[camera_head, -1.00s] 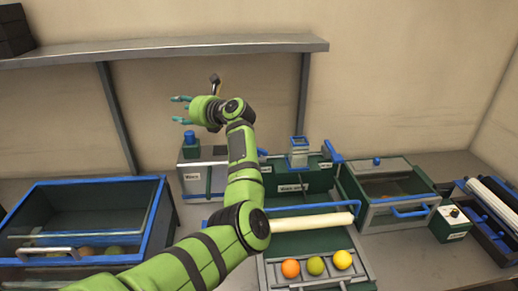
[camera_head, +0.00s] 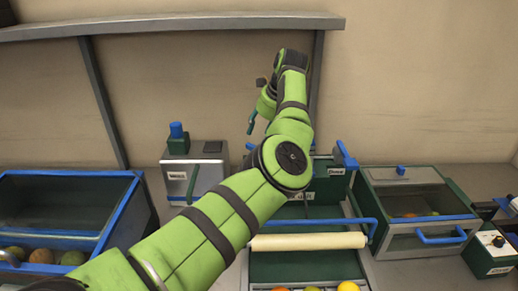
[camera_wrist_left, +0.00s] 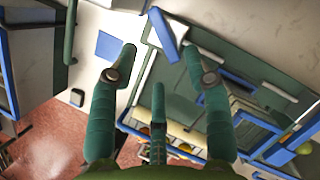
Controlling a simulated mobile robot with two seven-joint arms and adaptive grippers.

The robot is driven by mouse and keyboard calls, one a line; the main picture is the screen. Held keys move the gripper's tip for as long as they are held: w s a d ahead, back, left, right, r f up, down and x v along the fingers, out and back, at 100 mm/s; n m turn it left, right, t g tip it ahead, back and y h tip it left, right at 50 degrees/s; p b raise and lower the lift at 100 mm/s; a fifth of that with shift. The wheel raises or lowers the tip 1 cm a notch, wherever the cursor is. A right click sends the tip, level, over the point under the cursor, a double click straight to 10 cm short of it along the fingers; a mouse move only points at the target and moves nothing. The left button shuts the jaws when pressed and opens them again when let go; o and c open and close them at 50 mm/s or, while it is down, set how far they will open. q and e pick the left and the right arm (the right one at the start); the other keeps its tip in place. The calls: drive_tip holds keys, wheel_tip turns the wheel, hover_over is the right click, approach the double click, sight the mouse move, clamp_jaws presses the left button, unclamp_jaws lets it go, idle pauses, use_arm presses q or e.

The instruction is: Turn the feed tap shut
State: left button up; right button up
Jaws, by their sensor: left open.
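A blue lever (camera_head: 346,155), which looks like the feed tap, sits slanted at the right end of a dark green housing (camera_head: 325,187) above a small white label too small to read surely. In the left wrist view a blue bar (camera_wrist_left: 166,34), probably the same lever, lies beyond the fingertips. My left gripper (camera_head: 254,122) is raised above and to the left of the lever, pointing downward and partly hidden by my own wrist. In the left wrist view its fingers (camera_wrist_left: 160,62) are spread with nothing between them. My right gripper is out of view.
A cream roller (camera_head: 308,241) and blue bar cross the chute, with fruit at its front. A box with a blue knob (camera_head: 177,131) stands left. A blue-rimmed bin (camera_head: 137,215) and a lidded, blue-handled bin (camera_head: 395,240) flank the middle. A shelf (camera_head: 200,22) runs above.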

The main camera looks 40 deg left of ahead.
use_arm(q)
drive_tip(key=p+x, duration=0.1)
drive_tip(key=x, duration=0.1)
drive_tip(key=shift+w+a+f, duration=0.1)
drive_tip(key=shift+a+f, duration=0.1)
drive_tip(key=shift+f, duration=0.15)
drive_tip(key=p+x, duration=0.1)
drive_tip(key=x, duration=0.2)
drive_tip(key=shift+a, duration=0.1)
drive_tip(key=shift+f, duration=0.35)
clamp_jaws()
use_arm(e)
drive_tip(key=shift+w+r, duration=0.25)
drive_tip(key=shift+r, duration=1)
